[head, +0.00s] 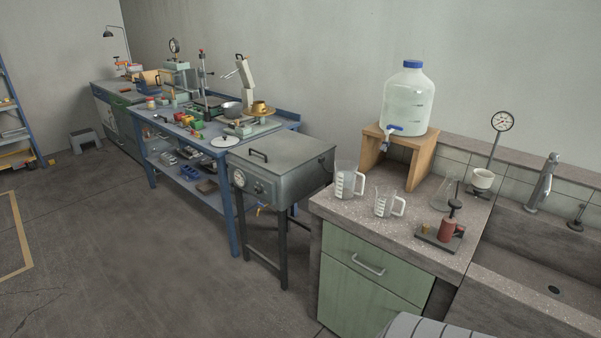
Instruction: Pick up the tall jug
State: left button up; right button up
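Two clear measuring jugs with white handles stand upright on the speckled concrete bench (372,224). The taller jug (345,182) is near the bench's left end, with its handle to the right. The shorter jug (384,204) stands to its right and nearer the front edge, its handle also to the right. Neither of my grippers shows in the head view, so their state cannot be seen.
A wooden stand (421,158) behind the jugs holds a large water bottle (408,104) with a blue tap. A conical flask (445,194), a red device (452,230) and a dial gauge (502,122) stand right. A sink (540,232) lies beyond; a grey metal box (282,160) stands left.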

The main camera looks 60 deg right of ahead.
aim_at(346, 172)
jog(key=z, duration=0.2)
jog(key=i, duration=0.95)
jog(key=z, duration=0.55)
